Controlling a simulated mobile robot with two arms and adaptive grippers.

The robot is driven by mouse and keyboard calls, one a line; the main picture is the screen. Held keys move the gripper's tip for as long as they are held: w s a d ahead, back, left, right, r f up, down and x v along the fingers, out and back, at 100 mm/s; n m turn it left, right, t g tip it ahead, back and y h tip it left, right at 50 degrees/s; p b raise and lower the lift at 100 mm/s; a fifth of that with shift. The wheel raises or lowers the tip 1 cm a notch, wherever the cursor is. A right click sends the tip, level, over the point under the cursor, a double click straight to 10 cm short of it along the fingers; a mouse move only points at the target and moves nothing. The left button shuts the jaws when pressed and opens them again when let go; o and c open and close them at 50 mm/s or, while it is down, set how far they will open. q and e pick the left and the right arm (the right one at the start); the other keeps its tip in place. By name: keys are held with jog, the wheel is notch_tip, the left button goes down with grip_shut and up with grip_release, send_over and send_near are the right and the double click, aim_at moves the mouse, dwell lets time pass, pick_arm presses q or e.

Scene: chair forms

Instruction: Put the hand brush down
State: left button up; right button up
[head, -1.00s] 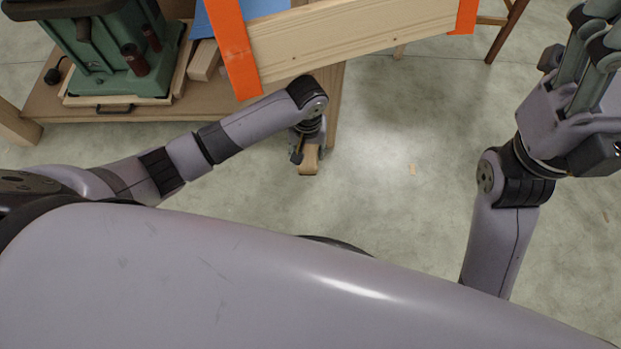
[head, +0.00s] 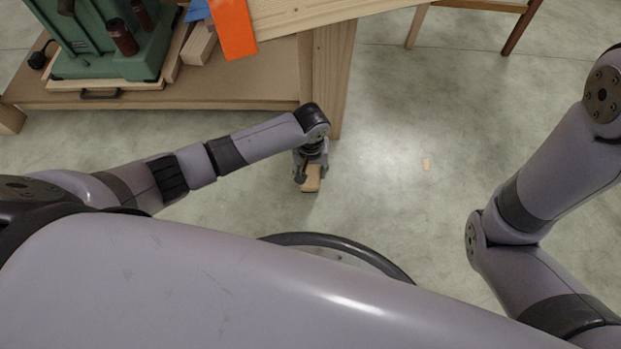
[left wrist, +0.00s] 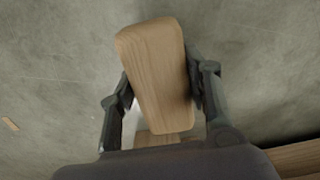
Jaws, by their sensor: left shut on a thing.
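The hand brush (head: 311,181) shows as a light wooden block in the head view, below my left wrist and over the floor. In the left wrist view the wooden brush (left wrist: 156,75) lies between both fingers, and bristles are mostly hidden. My left gripper (head: 310,173) is shut on it, just in front of the workbench (head: 230,85). The left gripper also shows in the left wrist view (left wrist: 160,95). I cannot tell how high the brush is above the floor. My right arm is at the right edge of the head view, and its gripper is out of frame.
A green machine (head: 105,40) stands on the workbench at the upper left, with wooden blocks (head: 199,44) beside it. An orange strip (head: 233,28) and a wooden board (head: 320,15) are at the top. A chair (head: 522,25) stands upper right.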

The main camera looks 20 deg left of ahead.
aim_at(311, 177)
pick_arm(q)
jog(key=shift+f, duration=0.3)
notch_tip(311, 177, down, 3)
jog(key=b, duration=0.2)
jog(key=shift+b, duration=0.4)
jog(key=shift+r, duration=0.1)
jog(key=o, duration=1.1)
jog(key=shift+f, duration=0.2)
